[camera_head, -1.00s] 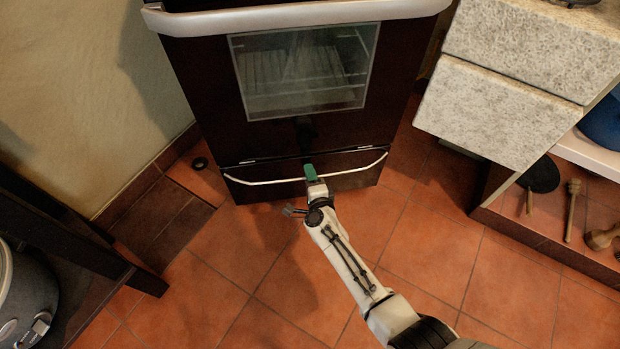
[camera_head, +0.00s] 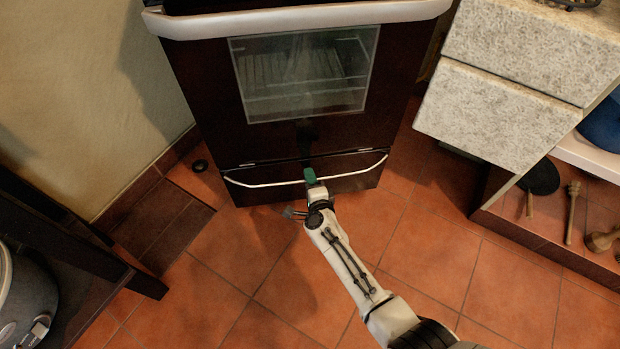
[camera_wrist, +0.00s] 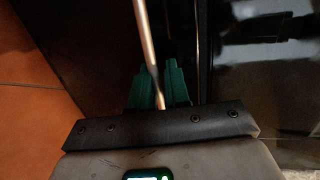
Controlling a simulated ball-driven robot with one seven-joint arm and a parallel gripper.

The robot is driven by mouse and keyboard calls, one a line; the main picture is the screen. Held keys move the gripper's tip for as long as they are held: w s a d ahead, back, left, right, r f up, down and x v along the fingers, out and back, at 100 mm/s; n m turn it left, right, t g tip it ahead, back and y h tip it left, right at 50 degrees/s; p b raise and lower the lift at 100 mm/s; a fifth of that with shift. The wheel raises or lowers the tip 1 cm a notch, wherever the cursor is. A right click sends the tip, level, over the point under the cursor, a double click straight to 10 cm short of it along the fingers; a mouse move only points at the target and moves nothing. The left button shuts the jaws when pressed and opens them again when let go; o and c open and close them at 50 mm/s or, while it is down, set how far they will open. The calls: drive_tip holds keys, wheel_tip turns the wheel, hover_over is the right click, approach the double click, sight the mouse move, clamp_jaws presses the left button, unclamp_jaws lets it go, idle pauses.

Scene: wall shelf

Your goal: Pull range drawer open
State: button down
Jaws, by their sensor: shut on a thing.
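The range (camera_head: 195,90) is dark, with a glass oven window. Its drawer (camera_head: 345,186) is the low dark panel at the bottom, with a long pale curved handle (camera_head: 262,184) across its front. My gripper (camera_head: 309,176), with green fingers, is at the middle of that handle. In the wrist view the handle (camera_wrist: 146,40) runs between the two green fingers (camera_wrist: 159,88), which are shut on it. The gripper hides the middle of the handle in the head view. I cannot tell whether the drawer front stands out from the range body.
Tiled floor (camera_head: 250,255) is free before the range. A grey-white cabinet (camera_head: 500,110) and a low shelf with utensils are at right. A wall borders the range's left.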

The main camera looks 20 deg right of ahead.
drive_tip(key=a+f+p+v, duration=0.1)
drive_tip(key=f+p+v, duration=0.1)
drive_tip(key=v, duration=1.2)
drive_tip(key=a+f+p+v, duration=0.1)
drive_tip(key=f+p+v, duration=0.2)
drive_tip(key=v, duration=1.1)
drive_tip(key=shift+s+a+f+p, duration=0.3)
drive_tip(key=shift+a+p, duration=0.1)
drive_tip(key=shift+p, duration=0.45)
drive_tip(key=c, duration=1.3)
unclamp_jaws()
drive_tip(key=shift+o, duration=0.2)
drive_tip(key=p+v, duration=0.2)
drive_tip(key=v, duration=0.8)
drive_tip(key=shift+s, duration=0.4)
drive_tip(key=shift+r, duration=0.1)
drive_tip(key=shift+w+a, duration=0.1)
